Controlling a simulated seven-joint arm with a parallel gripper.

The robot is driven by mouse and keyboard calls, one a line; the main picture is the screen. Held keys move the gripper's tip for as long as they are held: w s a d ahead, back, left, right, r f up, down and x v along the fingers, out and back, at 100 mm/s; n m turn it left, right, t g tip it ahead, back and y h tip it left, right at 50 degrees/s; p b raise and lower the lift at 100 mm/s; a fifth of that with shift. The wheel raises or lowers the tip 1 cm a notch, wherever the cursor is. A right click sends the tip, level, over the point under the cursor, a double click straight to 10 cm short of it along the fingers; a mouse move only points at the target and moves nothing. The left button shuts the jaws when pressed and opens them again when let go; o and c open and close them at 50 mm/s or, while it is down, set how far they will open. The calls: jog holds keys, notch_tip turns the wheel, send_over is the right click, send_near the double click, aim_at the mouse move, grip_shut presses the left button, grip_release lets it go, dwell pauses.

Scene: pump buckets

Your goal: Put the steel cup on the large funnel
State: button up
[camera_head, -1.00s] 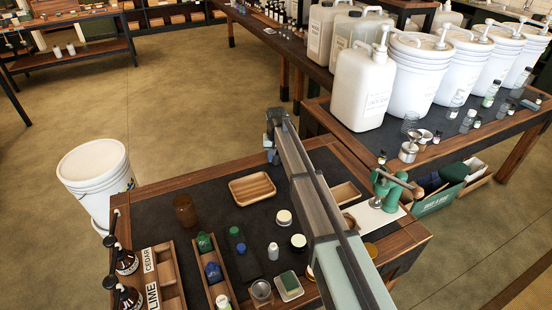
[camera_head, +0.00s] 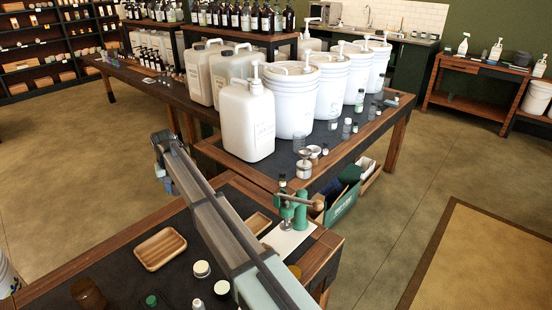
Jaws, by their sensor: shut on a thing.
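My gripper (camera_head: 163,172) is at the far end of my outstretched arm, past the far left edge of the near bench and above the floor. It is small and partly hidden by my wrist. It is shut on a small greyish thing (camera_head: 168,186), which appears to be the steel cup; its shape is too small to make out.
A white pump jug (camera_head: 246,120) and several white buckets (camera_head: 292,100) stand behind the funnel. A wooden tray (camera_head: 160,249) lies left of my arm. Open floor lies left.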

jog(key=w+d+r+m, duration=0.2)
jog(key=w+d, duration=0.5)
jog(key=d, duration=0.6)
jog(key=w+d+r+m, duration=0.2)
jog(key=w+d, duration=0.4)
jog(key=d, duration=0.7)
notch_tip(320, 180, up, 9)
jog(key=n, duration=0.5)
send_over(304, 150)
jog(key=shift+s+d+f, duration=0.1)
jog(key=shift+s+f, duration=0.05)
jog(key=shift+f, duration=2.3)
jog(key=shift+s+d+f, duration=0.1)
jog(key=shift+s+f, duration=0.05)
jog(key=shift+f, duration=2.3)
jog(key=shift+f, duration=0.1)
jog(key=o, duration=1)
